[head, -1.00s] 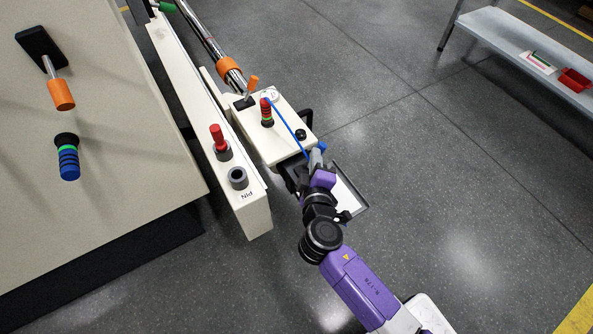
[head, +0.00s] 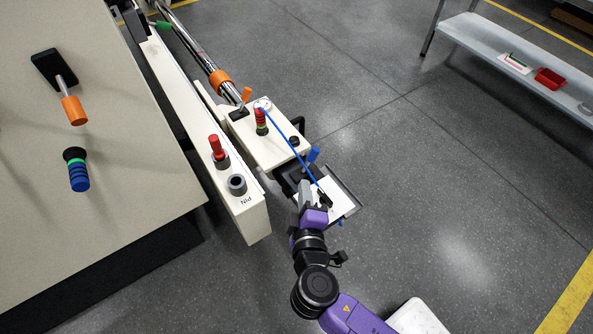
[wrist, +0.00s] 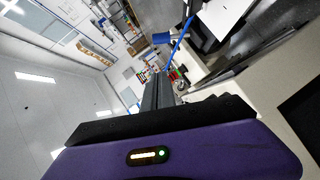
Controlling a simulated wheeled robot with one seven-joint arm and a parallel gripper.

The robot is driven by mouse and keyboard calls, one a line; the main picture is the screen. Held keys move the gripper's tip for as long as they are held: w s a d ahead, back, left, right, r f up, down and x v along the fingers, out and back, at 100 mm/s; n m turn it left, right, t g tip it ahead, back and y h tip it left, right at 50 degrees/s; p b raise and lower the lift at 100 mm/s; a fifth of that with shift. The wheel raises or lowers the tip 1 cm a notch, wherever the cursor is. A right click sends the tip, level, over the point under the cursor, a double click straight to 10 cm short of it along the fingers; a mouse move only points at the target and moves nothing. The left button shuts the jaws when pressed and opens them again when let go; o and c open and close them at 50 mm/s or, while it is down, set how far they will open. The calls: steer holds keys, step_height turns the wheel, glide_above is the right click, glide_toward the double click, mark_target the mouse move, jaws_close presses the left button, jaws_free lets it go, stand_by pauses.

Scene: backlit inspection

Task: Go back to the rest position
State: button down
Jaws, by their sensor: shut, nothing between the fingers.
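My gripper (head: 305,190) is shut and empty. In the head view it is in front of the cream carriage box (head: 268,140), beside the tray with a white sheet (head: 338,205). In the wrist view its closed grey fingers (wrist: 158,92) point away from the purple wrist body. A blue rod (head: 292,150) runs from near the banded red and green piece on the box toward the tray. It also shows in the wrist view (wrist: 181,40). I cannot tell from the head view whether the fingers touch the rod or tray.
A cream rail marked PIN (head: 250,215) stands left of my arm, with a red-handled pin (head: 216,148) and a grey socket (head: 237,184). A large cream cabinet (head: 110,200) fills the left. A shelf (head: 500,55) with a red bin (head: 550,78) stands far right. Floor between is clear.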

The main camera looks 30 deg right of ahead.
steer(key=shift+s, duration=0.15)
steer(key=s+a+r+t+y, duration=0.2)
steer(key=s+a+y, duration=0.3)
steer(key=a+y, duration=0.35)
steer(key=s+d+r+m, duration=0.3)
steer(key=s+r+m, duration=0.15)
steer(key=s, duration=0.65)
steer(key=s+d+r+m, duration=0.25)
steer(key=s+r, duration=0.25)
steer(key=s, duration=0.6)
step_height(320, 180, up, 20)
steer(key=p, duration=2)
steer(key=shift+a+r+m, duration=0.15)
steer(key=shift+a+m, duration=0.1)
steer(key=shift+m, duration=0.05)
steer(key=shift+w, duration=0.1)
